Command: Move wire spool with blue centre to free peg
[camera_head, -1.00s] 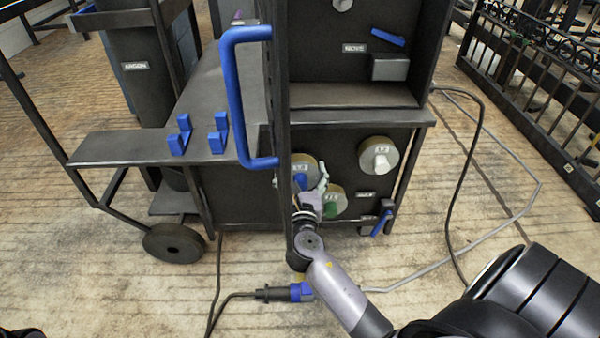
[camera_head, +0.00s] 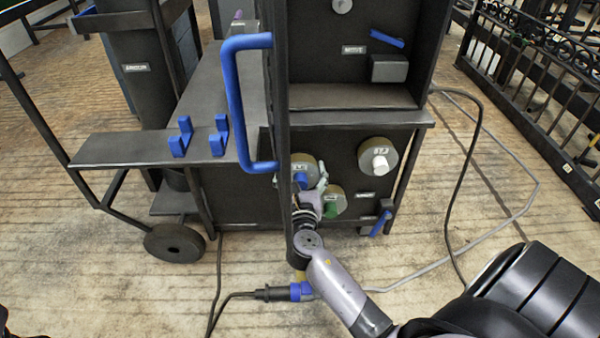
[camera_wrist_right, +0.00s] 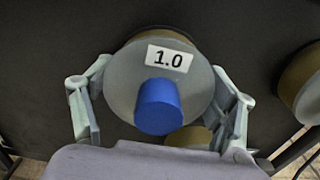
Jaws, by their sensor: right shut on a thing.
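The wire spool with the blue centre (camera_head: 303,163) is on the dark lower front panel of the cart, its flat face with the 1.0 label outward. In the right wrist view the spool (camera_wrist_right: 188,80) fills the middle, with its blue centre (camera_wrist_right: 158,106) facing me. My right gripper (camera_head: 312,188) reaches it from below, and its fingers (camera_wrist_right: 160,100) are shut around the spool's left and right sides. The peg behind the spool is hidden. A bare free peg cannot be made out for certain. My left gripper is not in view.
A white-centred spool (camera_head: 379,157) hangs to the right, and a green-centred spool (camera_head: 334,203) sits just below right, partly behind my gripper. A blue handle (camera_head: 238,100) stands out at the left. A blue-ended cable connector (camera_head: 292,292) lies below my wrist.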

